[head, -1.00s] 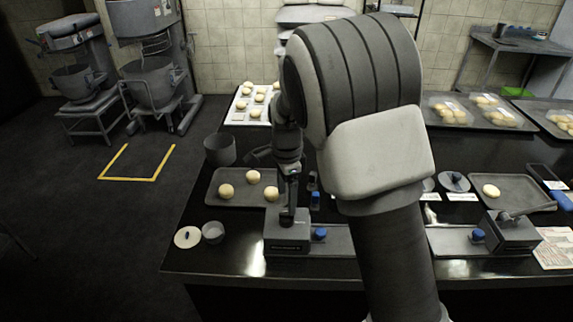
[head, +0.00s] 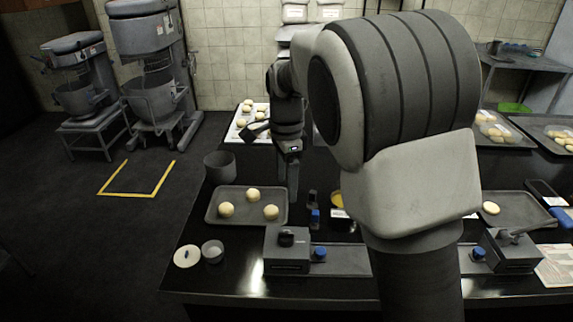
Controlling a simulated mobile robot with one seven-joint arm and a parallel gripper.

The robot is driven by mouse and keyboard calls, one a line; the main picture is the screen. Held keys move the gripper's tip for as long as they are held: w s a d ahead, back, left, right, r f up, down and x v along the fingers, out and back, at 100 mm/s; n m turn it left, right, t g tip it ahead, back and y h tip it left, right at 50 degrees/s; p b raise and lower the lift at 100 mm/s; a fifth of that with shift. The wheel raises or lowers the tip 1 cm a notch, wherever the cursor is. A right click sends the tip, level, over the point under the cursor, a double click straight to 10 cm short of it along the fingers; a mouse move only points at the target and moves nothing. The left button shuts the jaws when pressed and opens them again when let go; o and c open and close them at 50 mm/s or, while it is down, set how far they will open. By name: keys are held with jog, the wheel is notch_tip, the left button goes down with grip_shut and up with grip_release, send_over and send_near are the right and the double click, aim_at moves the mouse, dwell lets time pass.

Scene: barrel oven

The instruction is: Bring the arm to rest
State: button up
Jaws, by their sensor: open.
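My gripper (head: 292,188) points down above the black counter (head: 215,275), just right of the tray with dough balls. It is open, and I see nothing between its fingers. My own arm fills the middle and right of the head view and hides part of the counter behind it. A dark box-shaped device (head: 287,252) with a black knob on top stands in front of the gripper, apart from it.
A grey tray (head: 216,213) holds dough balls. A dark pot (head: 220,165) stands behind it. A small cup (head: 212,251) and a round lid (head: 187,256) lie at front left. Another device (head: 512,250) stands at right. The floor at left is open.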

jog(key=s+d+r+n+t+y, duration=0.1)
jog(key=s+d+r+n, duration=0.3)
jog(key=s+d+r, duration=0.2)
jog(key=s+d+r+n+t, duration=0.1)
jog(key=s+d+n, duration=0.3)
jog(key=s, duration=0.5)
jog(key=s+d+n+t+h, duration=0.1)
jog(key=s+d+n+t, duration=0.2)
jog(key=s+n, duration=0.3)
jog(key=s+d, duration=0.1)
jog(key=s, duration=0.3)
jog(key=shift+d+r+t, duration=0.15)
jog(key=shift+r+t, duration=0.15)
jog(key=shift+r, duration=0.1)
jog(key=shift+c, duration=0.4)
